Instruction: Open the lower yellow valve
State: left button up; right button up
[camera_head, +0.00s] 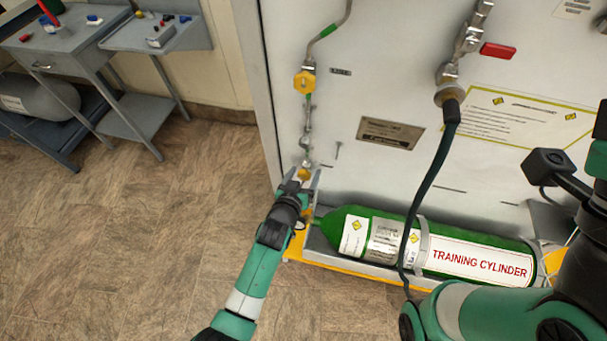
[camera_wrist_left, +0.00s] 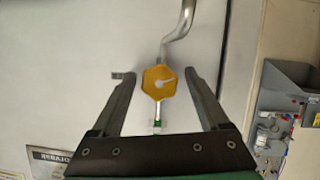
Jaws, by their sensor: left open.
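The lower yellow valve (camera_head: 304,174) sits low on the pipe line at the left edge of the grey panel, partly hidden by my gripper in the head view. In the left wrist view the yellow valve knob (camera_wrist_left: 160,82) is six-sided with a pale mark on its face. My left gripper (camera_head: 303,176) is open, with one finger on each side of the valve. In the left wrist view the gripper (camera_wrist_left: 160,73) shows a gap between each finger and the knob. My right gripper is out of view; part of my right arm shows at the right.
An upper yellow valve (camera_head: 304,82) is on the same line. A green training cylinder (camera_head: 478,258) lies right of my left gripper. A black hose (camera_head: 434,185) hangs from a fitting with a red handle (camera_head: 497,50). Grey carts (camera_head: 75,60) stand at the left; the floor between is clear.

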pick_arm(q)
jog(key=p+v, duration=0.5)
jog(key=shift+w+r, duration=0.1)
jog(key=shift+r, duration=0.25)
jog(key=p, duration=0.3)
send_near(303, 175)
jog(key=shift+s+f, duration=0.4)
